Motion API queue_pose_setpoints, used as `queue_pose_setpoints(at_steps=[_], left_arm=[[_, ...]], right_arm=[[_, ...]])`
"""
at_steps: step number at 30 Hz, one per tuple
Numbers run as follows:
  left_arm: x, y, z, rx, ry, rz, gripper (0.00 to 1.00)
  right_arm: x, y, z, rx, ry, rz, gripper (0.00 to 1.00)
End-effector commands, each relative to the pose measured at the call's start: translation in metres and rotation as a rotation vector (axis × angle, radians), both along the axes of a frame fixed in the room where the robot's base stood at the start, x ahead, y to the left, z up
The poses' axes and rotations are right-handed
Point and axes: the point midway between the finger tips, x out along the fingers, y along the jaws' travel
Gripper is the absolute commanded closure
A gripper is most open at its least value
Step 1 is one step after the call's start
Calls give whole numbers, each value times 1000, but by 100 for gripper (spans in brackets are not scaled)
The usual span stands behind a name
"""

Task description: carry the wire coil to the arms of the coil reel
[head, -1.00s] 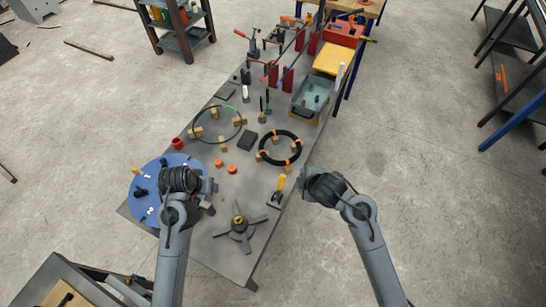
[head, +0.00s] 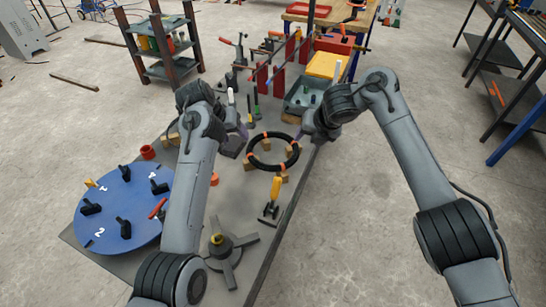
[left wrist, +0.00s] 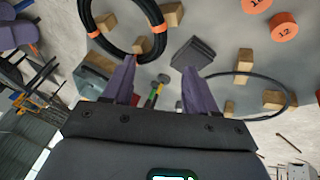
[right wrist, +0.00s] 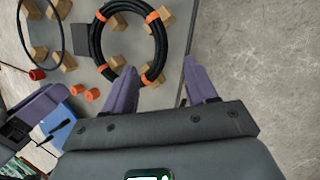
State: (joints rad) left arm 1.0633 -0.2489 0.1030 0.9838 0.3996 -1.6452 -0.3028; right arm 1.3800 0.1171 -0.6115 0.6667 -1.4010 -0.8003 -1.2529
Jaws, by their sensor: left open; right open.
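The black wire coil (head: 262,166) with orange bands lies flat on small wooden blocks on the table. The coil reel (head: 222,246), a grey cross of arms with a yellow centre, stands at the table's near end. My left gripper (head: 243,133) is open and empty just left of the coil. My right gripper (head: 299,136) is open and empty at its right side. In the left wrist view the coil (left wrist: 90,22) is ahead of the fingers (left wrist: 156,66). In the right wrist view the coil's edge (right wrist: 161,48) appears ahead of and between the fingers (right wrist: 158,68).
A yellow-handled clamp (head: 274,192) stands between coil and reel. A blue numbered disc (head: 124,212) is at the left. A thin ring (left wrist: 289,98) on blocks and a dark square block (left wrist: 195,53) lie near my left gripper. A grey bin (head: 300,97) stands behind.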

Motion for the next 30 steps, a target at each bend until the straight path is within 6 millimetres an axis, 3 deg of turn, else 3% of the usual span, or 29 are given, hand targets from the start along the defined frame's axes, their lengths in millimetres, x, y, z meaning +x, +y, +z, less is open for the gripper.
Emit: queue_pose_setpoints(at_steps=[14, 30], left_arm=[[2, -2, -3, 0, 1, -2, 42], [27, -23, -68, -1, 3, -2, 42]], right_arm=[[2, 1, -3, -1, 1, 3, 43], [31, 17, -69, 0, 3, 1, 43]])
